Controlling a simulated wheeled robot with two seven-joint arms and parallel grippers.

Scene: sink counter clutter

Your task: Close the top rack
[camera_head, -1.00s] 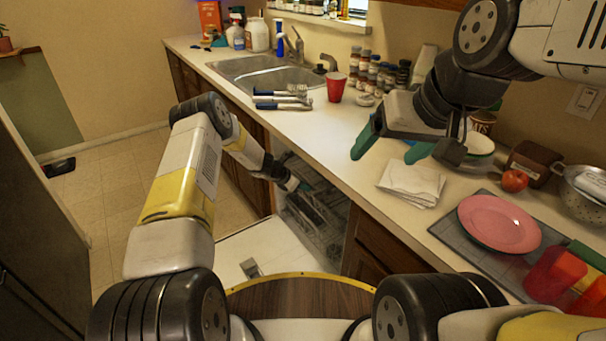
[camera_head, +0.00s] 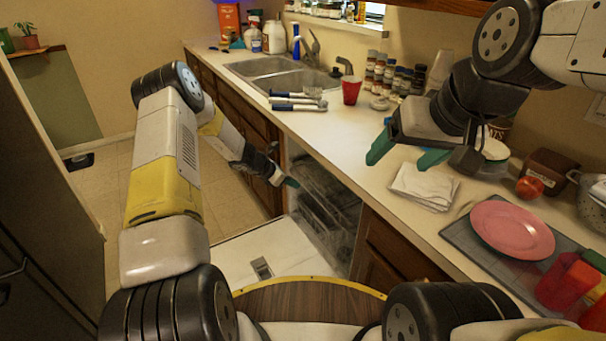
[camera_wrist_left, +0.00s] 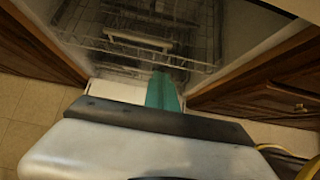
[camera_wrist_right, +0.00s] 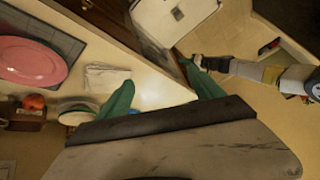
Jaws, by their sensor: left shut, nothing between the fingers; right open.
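The open dishwasher (camera_head: 345,258) is built in under the counter, with its white door (camera_head: 285,240) lowered. The wire top rack (camera_head: 318,185) shows dimly inside the cavity and looks mostly within it. In the left wrist view the rack (camera_wrist_left: 140,40) is ahead of the fingers; whether it is fully in is unclear. My left gripper (camera_head: 291,182) is shut and empty at the left edge of the opening. Its green fingers (camera_wrist_left: 163,90) point toward the rack; contact cannot be told. My right gripper (camera_head: 403,154) is open and empty above the counter.
The counter (camera_head: 335,125) holds a red cup (camera_head: 351,90), a folded cloth (camera_head: 424,186), a pink plate (camera_head: 512,229) and several spice jars (camera_head: 395,78). Wooden cabinets (camera_head: 385,250) flank the opening. Floor (camera_head: 225,200) is clear at left.

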